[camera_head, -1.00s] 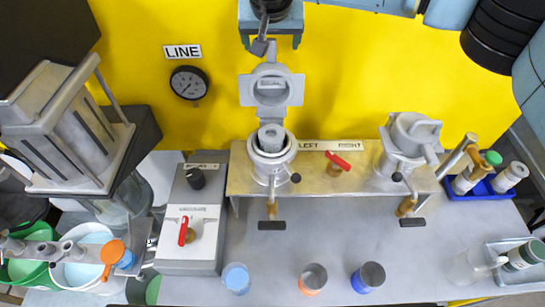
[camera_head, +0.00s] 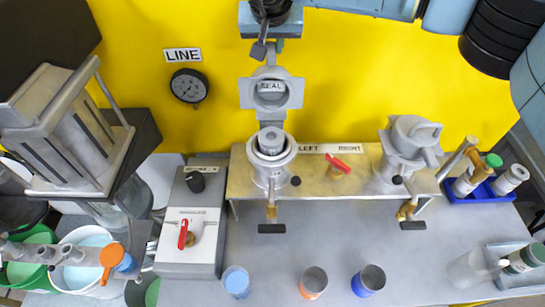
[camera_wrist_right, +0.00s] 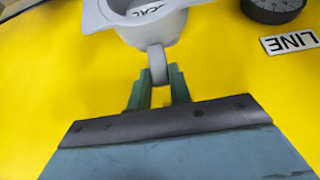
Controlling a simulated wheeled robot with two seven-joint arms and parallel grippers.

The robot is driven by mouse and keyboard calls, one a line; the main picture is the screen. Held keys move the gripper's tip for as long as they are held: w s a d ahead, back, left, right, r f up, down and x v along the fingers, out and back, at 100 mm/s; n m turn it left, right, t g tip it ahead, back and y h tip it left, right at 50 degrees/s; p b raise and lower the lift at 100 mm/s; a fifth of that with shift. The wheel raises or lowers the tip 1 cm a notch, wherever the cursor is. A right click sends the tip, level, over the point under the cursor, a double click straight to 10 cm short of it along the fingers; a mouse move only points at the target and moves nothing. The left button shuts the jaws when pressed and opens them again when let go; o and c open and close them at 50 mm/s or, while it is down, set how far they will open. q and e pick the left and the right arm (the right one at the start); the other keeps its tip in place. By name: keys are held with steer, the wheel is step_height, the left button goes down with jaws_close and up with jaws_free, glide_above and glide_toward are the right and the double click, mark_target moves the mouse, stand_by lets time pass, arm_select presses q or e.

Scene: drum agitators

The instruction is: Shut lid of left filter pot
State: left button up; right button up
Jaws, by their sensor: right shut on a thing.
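The left filter pot (camera_head: 270,172) is a grey cylinder on the brass plate, with its round mouth open. Its lid (camera_head: 299,92) stands raised behind the mouth, with a SEAL label showing inside its ring. My right gripper (camera_head: 262,50) comes down from the top and is shut on the small tab at the lid's upper edge. In the wrist view the green fingers of the right gripper (camera_wrist_right: 158,88) sit either side of the grey tab (camera_wrist_right: 157,60), and part of the lid (camera_wrist_right: 150,28) shows beyond. My left gripper is not in view.
The right filter pot (camera_head: 405,160) has its lid down. A red valve handle (camera_head: 338,163) stands between the pots. A control box (camera_head: 190,250) is at left, and several cups (camera_head: 313,282) stand in front. A gauge (camera_head: 188,86) is on the yellow wall.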

steer(key=shift+s, duration=0.1)
steer(key=shift+s+r+b, duration=0.2)
steer(key=shift+s+b, duration=0.15)
steer(key=shift+s, duration=0.75)
steer(key=shift+s+r+b, duration=0.2)
steer(key=shift+s+b, duration=0.15)
steer(key=shift+s, duration=0.7)
steer(key=shift+s, duration=0.1)
steer(key=shift+s+f+b, duration=0.15)
steer(key=shift+s+b, duration=0.5)
steer(key=shift+s, duration=0.45)
steer(key=shift+s+f+b, duration=0.1)
steer(key=shift+s+b, duration=0.5)
steer(key=shift+s, duration=0.5)
steer(key=shift+s, duration=0.1)
